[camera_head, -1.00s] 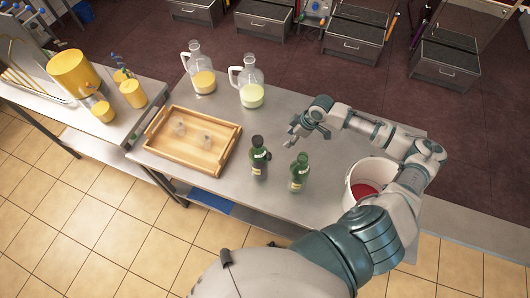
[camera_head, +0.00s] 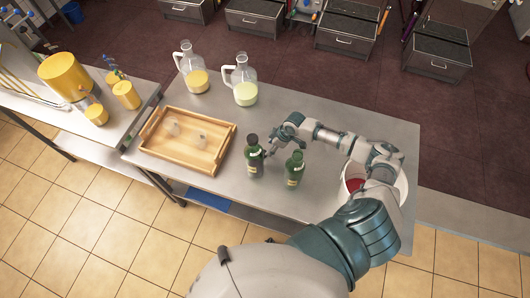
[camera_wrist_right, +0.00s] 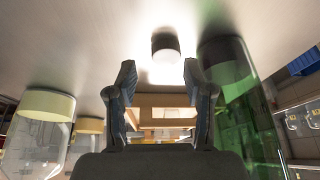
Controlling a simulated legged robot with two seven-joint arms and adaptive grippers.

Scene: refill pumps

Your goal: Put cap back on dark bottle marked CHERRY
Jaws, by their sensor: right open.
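Two dark green bottles stand upright near the table's front edge. The left bottle (camera_head: 254,160) has a dark top; the right bottle (camera_head: 294,170) has a green top. Their labels are too small to read, so I cannot tell which is CHERRY. A small dark cylinder, apparently the cap (camera_wrist_right: 165,45), stands on the table ahead of my right gripper in the wrist view. My right gripper (camera_head: 273,146) is open and low behind the bottles; its two fingers (camera_wrist_right: 160,80) have nothing between them. A green bottle (camera_wrist_right: 235,95) is close beside the fingers. My left gripper is out of view.
A wooden tray (camera_head: 146,133) with two small clear items lies to the left. Two glass jugs (camera_head: 196,80) (camera_head: 245,92) with yellowish liquid stand at the back. A white bucket (camera_head: 400,185) is at the right, partly behind my arm.

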